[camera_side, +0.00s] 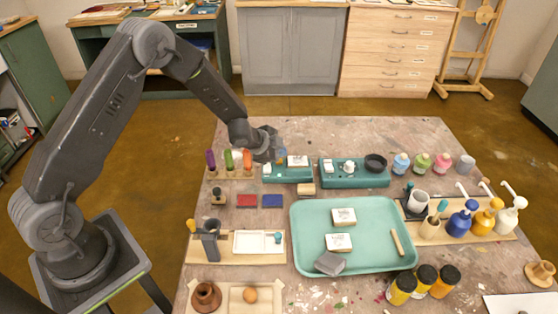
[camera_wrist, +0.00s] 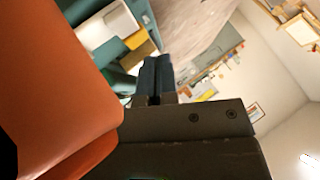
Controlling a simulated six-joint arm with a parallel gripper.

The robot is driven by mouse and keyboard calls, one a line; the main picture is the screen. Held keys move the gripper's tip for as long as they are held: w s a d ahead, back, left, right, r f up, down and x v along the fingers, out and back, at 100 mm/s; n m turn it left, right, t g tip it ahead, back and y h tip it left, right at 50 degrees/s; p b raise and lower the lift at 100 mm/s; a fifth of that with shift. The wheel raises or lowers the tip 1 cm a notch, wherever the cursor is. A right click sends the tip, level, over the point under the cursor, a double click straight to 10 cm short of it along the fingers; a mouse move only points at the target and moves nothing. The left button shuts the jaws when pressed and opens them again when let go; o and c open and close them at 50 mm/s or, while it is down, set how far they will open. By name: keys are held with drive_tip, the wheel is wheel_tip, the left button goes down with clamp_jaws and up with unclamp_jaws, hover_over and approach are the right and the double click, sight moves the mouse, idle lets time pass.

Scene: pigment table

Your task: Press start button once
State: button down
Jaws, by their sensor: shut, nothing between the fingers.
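My gripper (camera_side: 274,158) is at the back left of the table, at the left teal device (camera_side: 290,179) and right of the orange bottle. In the wrist view its dark fingers (camera_wrist: 155,72) are shut together with nothing between them. The left teal device carries a white top piece (camera_side: 297,160); it also shows in the wrist view (camera_wrist: 75,12), beside a yellow part (camera_wrist: 139,54). A second teal device (camera_side: 352,180) stands to its right with a white piece and a dark round dish on it. I cannot tell which part is the start button, or whether my fingertips touch anything.
An orange bottle (camera_side: 247,160) stands close left of my gripper, in a rack with green and purple ones; it looms large in the wrist view (camera_wrist: 60,85). A teal tray (camera_side: 365,215), red block (camera_side: 247,200) and blue block (camera_side: 272,201) lie in front.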

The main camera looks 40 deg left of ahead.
drive_tip(key=shift+r, duration=2.5)
drive_tip(key=shift+r, duration=0.4)
drive_tip(key=s+r+n+y, duration=0.25)
drive_tip(key=s+r, duration=0.25)
drive_tip(key=r, duration=0.4)
drive_tip(key=s+r+n+y, duration=0.2)
drive_tip(key=s+r+n, duration=0.2)
drive_tip(key=s+r, duration=0.3)
drive_tip(key=s+d+r+n+g+h, duration=0.1)
drive_tip(key=s+d+r+n, duration=0.1)
drive_tip(key=s, duration=0.9)
drive_tip(key=s+d+r+n+g+h, duration=0.2)
drive_tip(key=s+d+r, duration=0.2)
drive_tip(key=s, duration=0.7)
drive_tip(key=shift+s, duration=0.15)
